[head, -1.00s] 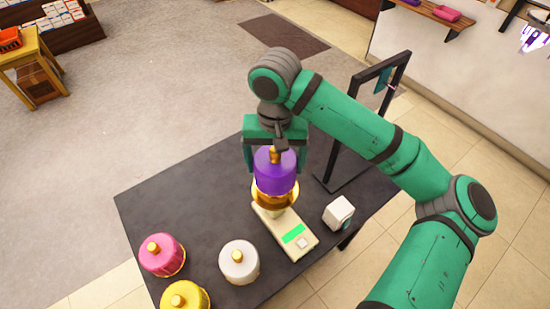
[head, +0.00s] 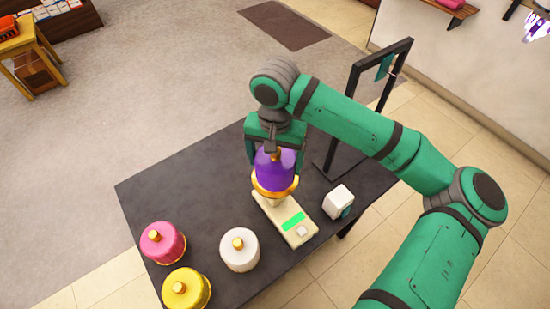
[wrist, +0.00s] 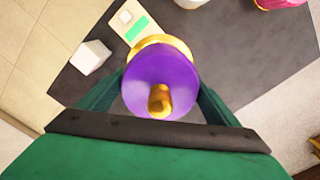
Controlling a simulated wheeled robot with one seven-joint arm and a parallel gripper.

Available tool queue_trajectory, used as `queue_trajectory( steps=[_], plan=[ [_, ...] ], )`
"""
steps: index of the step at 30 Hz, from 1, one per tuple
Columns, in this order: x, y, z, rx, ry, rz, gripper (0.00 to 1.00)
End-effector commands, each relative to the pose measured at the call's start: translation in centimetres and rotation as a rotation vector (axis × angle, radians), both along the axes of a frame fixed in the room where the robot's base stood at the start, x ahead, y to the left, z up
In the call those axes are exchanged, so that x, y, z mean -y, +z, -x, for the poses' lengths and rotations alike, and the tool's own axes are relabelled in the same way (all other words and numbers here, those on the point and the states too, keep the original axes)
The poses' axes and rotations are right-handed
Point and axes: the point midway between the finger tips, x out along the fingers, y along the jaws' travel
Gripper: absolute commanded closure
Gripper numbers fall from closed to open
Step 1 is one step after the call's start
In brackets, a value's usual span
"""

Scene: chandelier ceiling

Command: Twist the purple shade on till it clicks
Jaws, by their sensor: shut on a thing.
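The purple shade (head: 275,168) has a gold knob on top and a gold rim below. It sits at the far end of a cream base (head: 285,218) that has a lit green panel and a small pale button. My gripper (head: 274,160) comes from behind and above, with its fingers on both sides of the shade. In the wrist view the purple shade (wrist: 160,85) is between the two green fingers (wrist: 160,98), which are shut on it. The shade looks upright. The joint under its gold rim is mostly hidden.
Pink (head: 162,243), yellow (head: 186,288) and white (head: 239,250) shades stand on the dark table (head: 190,190) at the front left. A white box (head: 338,202) is right of the base. A black frame (head: 368,110) stands behind it. The table's left part is clear.

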Motion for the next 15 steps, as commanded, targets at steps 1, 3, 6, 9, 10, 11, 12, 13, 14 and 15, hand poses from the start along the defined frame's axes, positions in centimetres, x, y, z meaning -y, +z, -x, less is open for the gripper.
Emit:
queue_trajectory(
  steps=[1,3,6,9,10,11,12,13,14,15],
  plan=[
    [0.07,0.05,-0.04,0.001,-0.052,0.002,0.43],
    [-0.05,-0.05,0.00,0.000,-0.132,-0.002,0.43],
    [-0.11,-0.06,0.01,-0.001,-0.246,-0.003,0.43],
    [-0.11,-0.04,-0.01,0.000,-0.362,-0.003,0.43],
    [-0.11,-0.04,-0.01,0.000,-0.397,-0.003,0.43],
    [-0.10,-0.04,0.02,-0.001,-0.431,-0.002,0.43],
    [-0.12,-0.05,0.02,-0.001,-0.477,-0.003,0.43],
    [-0.13,-0.05,0.03,-0.001,-0.512,-0.003,0.43],
    [-0.11,-0.03,0.01,-0.002,-0.547,-0.002,0.43],
    [-0.09,-0.03,0.01,-0.001,-0.593,-0.002,0.43]
  ],
)
